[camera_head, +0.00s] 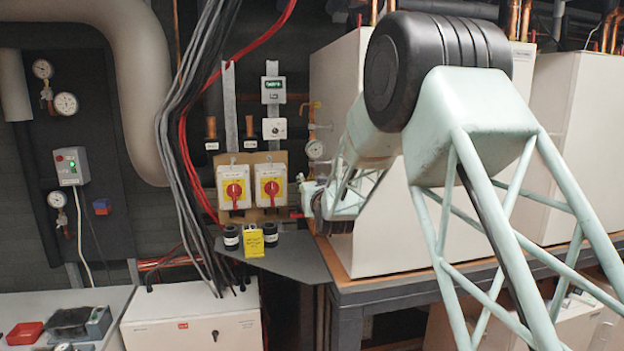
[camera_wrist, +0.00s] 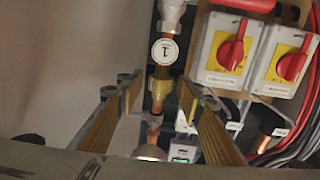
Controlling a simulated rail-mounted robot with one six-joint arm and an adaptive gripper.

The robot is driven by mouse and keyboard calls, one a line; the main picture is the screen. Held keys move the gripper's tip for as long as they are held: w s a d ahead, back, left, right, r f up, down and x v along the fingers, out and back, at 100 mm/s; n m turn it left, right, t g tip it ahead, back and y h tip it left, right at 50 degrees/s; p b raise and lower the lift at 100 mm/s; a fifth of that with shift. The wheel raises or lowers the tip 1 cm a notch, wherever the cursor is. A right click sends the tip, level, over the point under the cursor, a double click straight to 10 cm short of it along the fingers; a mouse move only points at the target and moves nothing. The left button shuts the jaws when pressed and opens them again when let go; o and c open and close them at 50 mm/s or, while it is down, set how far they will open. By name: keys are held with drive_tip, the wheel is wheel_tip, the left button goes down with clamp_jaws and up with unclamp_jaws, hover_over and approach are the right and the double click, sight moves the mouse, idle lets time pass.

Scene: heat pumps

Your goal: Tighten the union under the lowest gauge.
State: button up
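A round metallic part (camera_wrist: 150,152), possibly the back or edge of a gauge, shows between the finger bases. In the head view a white-faced gauge (camera_head: 314,150) is on the pipe above my gripper (camera_head: 318,207); the union there is hidden or too small to tell. Another gauge (camera_head: 58,199) is low on the left panel.
Red and grey cables (camera_head: 190,120) hang further left. A white cabinet (camera_head: 390,215) is close on the right.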

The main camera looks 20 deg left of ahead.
drive_tip(key=shift+w+a, duration=0.1)
drive_tip(key=shift+w, duration=0.1)
drive_tip(key=shift+c, duration=0.5)
drive_tip(key=c, duration=0.8)
